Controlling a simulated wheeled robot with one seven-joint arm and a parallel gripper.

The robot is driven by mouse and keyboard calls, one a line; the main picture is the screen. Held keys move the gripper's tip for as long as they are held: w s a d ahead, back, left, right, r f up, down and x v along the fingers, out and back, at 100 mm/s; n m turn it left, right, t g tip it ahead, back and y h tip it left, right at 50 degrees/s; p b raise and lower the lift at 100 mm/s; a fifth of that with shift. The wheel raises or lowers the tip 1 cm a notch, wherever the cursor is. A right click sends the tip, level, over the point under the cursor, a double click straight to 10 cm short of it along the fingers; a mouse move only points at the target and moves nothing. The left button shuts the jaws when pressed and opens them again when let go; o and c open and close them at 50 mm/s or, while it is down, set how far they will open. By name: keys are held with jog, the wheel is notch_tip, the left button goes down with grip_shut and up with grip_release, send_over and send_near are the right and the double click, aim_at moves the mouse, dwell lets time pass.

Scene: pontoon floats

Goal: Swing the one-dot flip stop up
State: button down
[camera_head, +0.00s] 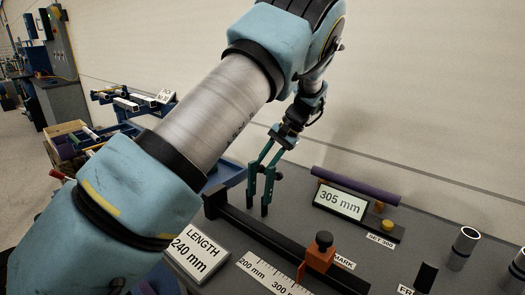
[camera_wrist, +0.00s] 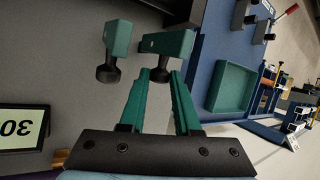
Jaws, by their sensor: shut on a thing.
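The exact contact is partly hidden. No dots are legible, so I cannot tell which stop has one dot.
A black rail (camera_head: 245,222) carries an orange slider (camera_head: 320,258) with a black knob. A display reading 305 mm (camera_head: 340,202) stands to the right, with a purple tube (camera_head: 358,186) behind it. A LENGTH 240 mm sign (camera_head: 195,252) lies in front. A wall is behind.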

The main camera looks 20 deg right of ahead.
jog(key=shift+w+d+f+y+p, duration=0.2)
jog(key=shift+d+f+y+p, duration=0.1)
jog(key=shift+d+y+p, duration=0.25)
jog(key=c, duration=0.6)
grip_release()
jog(key=b+v, duration=0.1)
jog(key=v, duration=0.4)
jog(key=b+v, duration=0.2)
jog(key=v, duration=0.3)
jog(key=shift+w+d+r, duration=0.15)
jog(key=shift+d+r, duration=0.1)
